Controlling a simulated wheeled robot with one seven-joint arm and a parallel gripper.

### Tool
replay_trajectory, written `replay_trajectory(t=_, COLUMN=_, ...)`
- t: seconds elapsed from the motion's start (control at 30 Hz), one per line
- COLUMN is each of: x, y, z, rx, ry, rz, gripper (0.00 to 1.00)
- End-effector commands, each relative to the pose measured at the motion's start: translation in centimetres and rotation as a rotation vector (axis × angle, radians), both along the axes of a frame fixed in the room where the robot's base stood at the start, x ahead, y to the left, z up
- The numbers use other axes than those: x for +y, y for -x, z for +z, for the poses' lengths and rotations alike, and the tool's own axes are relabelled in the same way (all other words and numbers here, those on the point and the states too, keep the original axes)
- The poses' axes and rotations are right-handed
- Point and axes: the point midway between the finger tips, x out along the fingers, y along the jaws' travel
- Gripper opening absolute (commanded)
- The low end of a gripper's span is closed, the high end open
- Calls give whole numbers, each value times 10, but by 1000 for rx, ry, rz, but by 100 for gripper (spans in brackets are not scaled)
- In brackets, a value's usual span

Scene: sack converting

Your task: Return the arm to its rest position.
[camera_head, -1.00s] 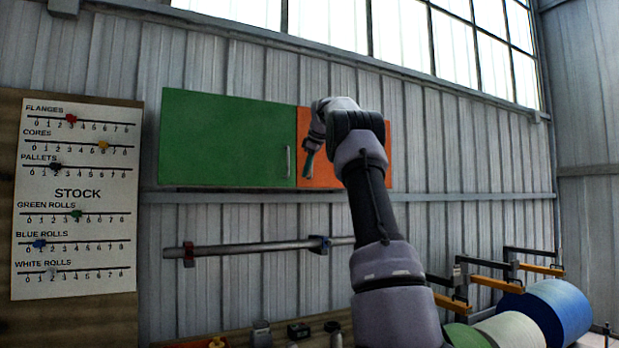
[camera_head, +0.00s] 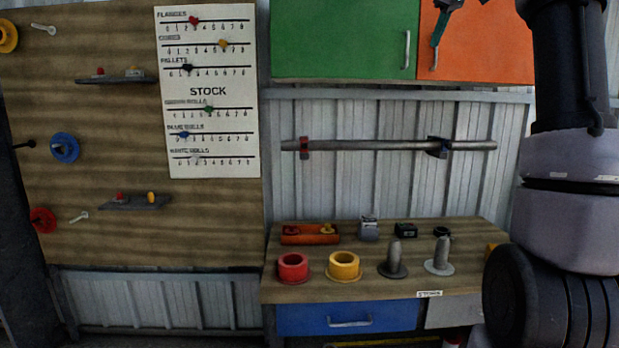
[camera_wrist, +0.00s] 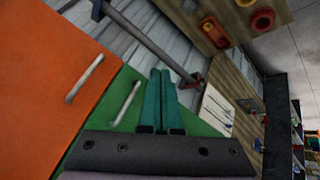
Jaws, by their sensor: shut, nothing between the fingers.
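My gripper (camera_head: 437,40) shows at the top of the head view, in front of the orange cabinet door (camera_head: 490,45). Its two teal fingers (camera_wrist: 161,78) lie close together in the wrist view, shut and empty. My arm is raised along the right side of the head view, and its upper part runs out of the frame. The wrist view shows the orange door (camera_wrist: 45,75) to the left of the fingers and the green door (camera_wrist: 195,122) behind them. I cannot tell the gap between the fingers and the doors.
The green cabinet (camera_head: 340,40) hangs beside the orange one. A grey bar (camera_head: 370,145) is mounted below. The workbench (camera_head: 360,290) holds a red ring (camera_head: 293,268), a yellow ring (camera_head: 343,266) and two grey flanged pegs. A stock chart (camera_head: 208,90) hangs on the wooden board (camera_head: 110,230).

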Motion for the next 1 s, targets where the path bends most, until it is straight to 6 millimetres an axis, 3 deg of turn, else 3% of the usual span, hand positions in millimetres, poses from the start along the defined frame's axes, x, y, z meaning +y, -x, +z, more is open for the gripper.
replay_trajectory(t=0.1, x=37, y=53, z=-10, rx=9, ry=-105, rz=-103, gripper=0)
replay_trajectory(t=0.27, x=78, y=126, z=-44, rx=28, ry=-257, rz=-262, gripper=0)
replay_trajectory(t=0.47, x=117, y=224, z=-113, rx=61, ry=-448, rz=-467, gripper=0)
replay_trajectory(t=0.6, x=135, y=287, z=-172, rx=88, ry=-573, rz=-605, gripper=0)
replay_trajectory(t=0.8, x=146, y=343, z=-236, rx=118, ry=-688, rz=-741, gripper=0)
replay_trajectory(t=1.0, x=148, y=355, z=-253, rx=125, ry=-716, rz=-778, gripper=0)
